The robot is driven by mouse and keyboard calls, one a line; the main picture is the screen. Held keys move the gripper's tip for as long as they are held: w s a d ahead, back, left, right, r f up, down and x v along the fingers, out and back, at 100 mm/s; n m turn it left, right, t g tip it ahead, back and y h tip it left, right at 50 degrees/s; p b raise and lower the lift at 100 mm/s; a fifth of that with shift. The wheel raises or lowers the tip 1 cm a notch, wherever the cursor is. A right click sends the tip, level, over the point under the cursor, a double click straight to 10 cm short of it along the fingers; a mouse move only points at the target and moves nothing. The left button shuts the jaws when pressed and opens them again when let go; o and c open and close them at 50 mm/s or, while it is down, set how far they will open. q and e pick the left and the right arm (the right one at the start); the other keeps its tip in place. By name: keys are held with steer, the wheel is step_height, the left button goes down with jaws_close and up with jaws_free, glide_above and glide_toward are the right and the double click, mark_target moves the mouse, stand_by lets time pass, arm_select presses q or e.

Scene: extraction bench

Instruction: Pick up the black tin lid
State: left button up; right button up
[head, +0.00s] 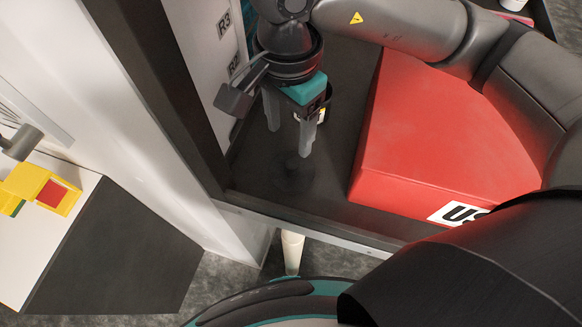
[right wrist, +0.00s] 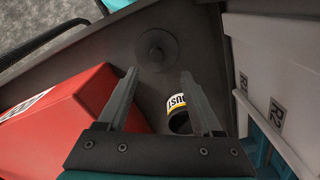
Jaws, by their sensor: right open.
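The black tin lid (head: 294,176) is a dark round disc with a small knob, lying on the dark bench floor near its front edge. It also shows in the right wrist view (right wrist: 157,50), apart from other things. My right gripper (head: 290,140) is open and empty, pointing down above the lid, with its fingertips apart from it as far as I can tell. In the right wrist view the lid is beyond the fingertips (right wrist: 158,74), between their lines. A tin (right wrist: 178,108) with a white and yellow label stands beside the right-hand finger.
A large red box (head: 430,140) stands right of the lid. A white panel with labels (head: 212,50) and a dark frame post bound the left side. The bench front edge (head: 300,226) runs close to the lid. Yellow bins (head: 38,190) stand far left.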

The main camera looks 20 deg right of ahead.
mark_target(292, 164)
step_height(292, 164, down, 3)
steer(key=shift+f, duration=0.2)
steer(key=f, duration=0.4)
steer(key=shift+s+d+f, duration=0.2)
steer(key=shift+s, duration=0.15)
steer(key=shift+w+f, duration=0.1)
steer(key=shift+f, duration=0.35)
jaws_close()
